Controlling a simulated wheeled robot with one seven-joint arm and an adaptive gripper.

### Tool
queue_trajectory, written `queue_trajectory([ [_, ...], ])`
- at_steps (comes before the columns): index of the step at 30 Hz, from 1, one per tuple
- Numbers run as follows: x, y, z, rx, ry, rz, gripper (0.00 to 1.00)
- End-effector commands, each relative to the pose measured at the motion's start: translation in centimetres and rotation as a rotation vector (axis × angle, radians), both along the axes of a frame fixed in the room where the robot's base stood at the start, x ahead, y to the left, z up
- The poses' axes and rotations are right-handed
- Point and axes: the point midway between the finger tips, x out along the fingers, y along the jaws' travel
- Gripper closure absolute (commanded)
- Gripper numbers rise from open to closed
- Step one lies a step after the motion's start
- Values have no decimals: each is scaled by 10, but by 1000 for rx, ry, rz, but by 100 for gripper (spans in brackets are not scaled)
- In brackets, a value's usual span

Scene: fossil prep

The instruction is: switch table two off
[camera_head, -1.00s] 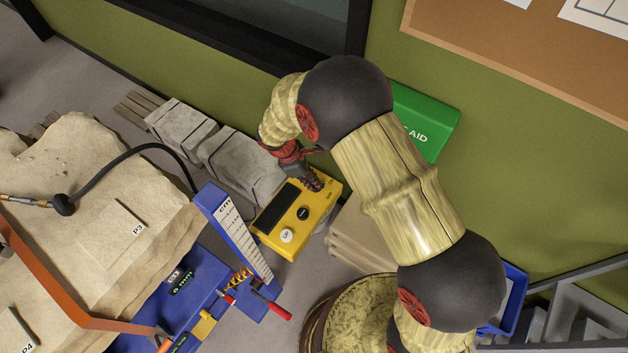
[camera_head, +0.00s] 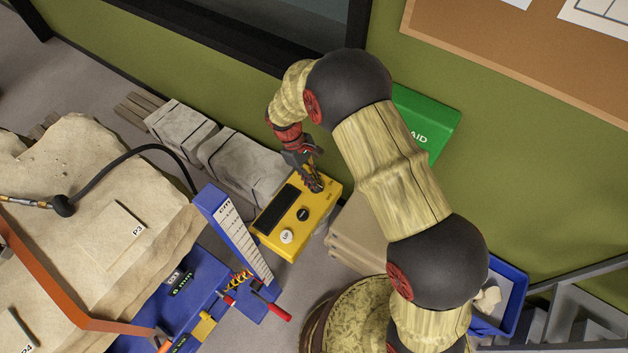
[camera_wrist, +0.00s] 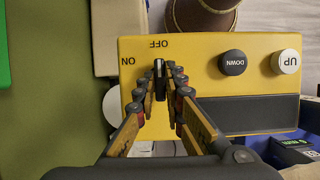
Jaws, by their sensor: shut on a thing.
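A yellow control box (camera_head: 268,242) stands beside the stone slab in the head view. It also fills much of the wrist view (camera_wrist: 210,65), with a black DOWN button (camera_wrist: 232,62), a white UP button (camera_wrist: 286,61) and a dark panel. A black switch knob (camera_wrist: 159,68) sits by the ON and OFF marks, its far end toward OFF. My gripper (camera_head: 316,187) is at the box's far right corner. In the wrist view my gripper (camera_wrist: 161,80) has its fingers on both sides of the knob, shut on it. The fingers partly hide the knob. No table number is readable.
Large stone slabs (camera_head: 90,200) and a blue stand with a white scale (camera_head: 242,238) lie left of the box. Grey blocks (camera_head: 240,165) line the wall behind. A green first-aid box (camera_head: 425,120) is on the wall. A blue bin (camera_head: 515,300) is at right.

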Motion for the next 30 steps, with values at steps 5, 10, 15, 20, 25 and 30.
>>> queue_trajectory([
  [5, 1, 0, 1, 1, -3, -12, 100],
  [10, 1, 0, 1, 1, -3, -12, 100],
  [15, 1, 0, 1, 1, -3, -11, 87],
  [20, 1, 0, 1, 1, -2, -11, 78],
  [25, 1, 0, 0, 1, -1, -11, 71],
  [30, 0, 0, 0, 1, -1, -11, 71],
])
